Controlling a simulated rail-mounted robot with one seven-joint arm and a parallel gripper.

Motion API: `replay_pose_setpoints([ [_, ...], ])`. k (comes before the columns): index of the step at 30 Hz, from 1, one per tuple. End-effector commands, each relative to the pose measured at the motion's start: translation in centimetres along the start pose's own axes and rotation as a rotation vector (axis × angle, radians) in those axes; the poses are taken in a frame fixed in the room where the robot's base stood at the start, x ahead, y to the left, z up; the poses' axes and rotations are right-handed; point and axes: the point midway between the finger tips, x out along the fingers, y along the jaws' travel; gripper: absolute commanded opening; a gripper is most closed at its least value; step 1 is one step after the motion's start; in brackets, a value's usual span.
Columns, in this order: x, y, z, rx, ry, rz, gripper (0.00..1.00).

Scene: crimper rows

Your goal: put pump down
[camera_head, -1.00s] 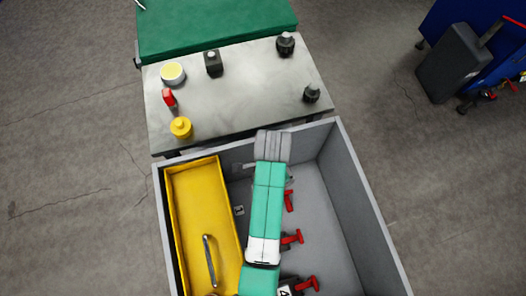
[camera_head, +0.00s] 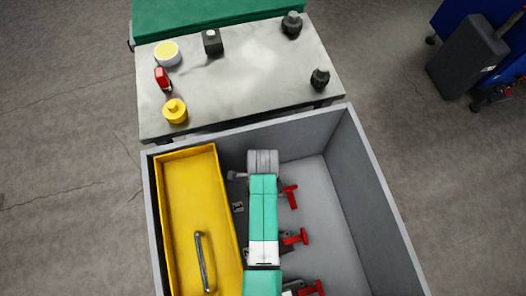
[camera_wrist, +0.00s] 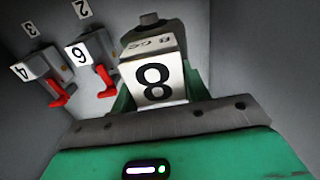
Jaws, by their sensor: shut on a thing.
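In the wrist view, the pump (camera_wrist: 157,82) is a block with a white face marked 8 and a dark round knob on its far side. My gripper (camera_wrist: 158,103) is shut on it, with green parts on both sides of the block. Its underside is hidden, so I cannot tell whether it touches the floor of the bin. In the head view, the end of my arm is over the grey bin (camera_head: 330,200), near its back wall. My arm hides the gripper and most of what it holds there.
Red-handled units (camera_head: 289,195) (camera_head: 295,238) stand in the bin along my arm; the wrist view shows numbered ones (camera_wrist: 92,58) (camera_wrist: 42,70). Bin floor to the right is clear. A grey table (camera_head: 240,85) with small items stands behind.

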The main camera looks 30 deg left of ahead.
Motion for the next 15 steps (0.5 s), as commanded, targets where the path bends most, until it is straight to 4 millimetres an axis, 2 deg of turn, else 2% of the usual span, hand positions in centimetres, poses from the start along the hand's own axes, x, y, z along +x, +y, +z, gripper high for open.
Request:
replay_pose_setpoints([
  [1, 1.9, 0.0, -0.1, -0.001, 0.002, 0.0, 0.0],
  [9, 9.1, 0.0, -0.1, -0.002, 0.003, 0.0, 0.0],
  [12, 10.9, -0.1, -0.1, -0.002, 0.002, 0.0, 0.0],
  [15, 11.9, -0.1, -0.1, -0.001, 0.002, -0.002, 0.0],
])
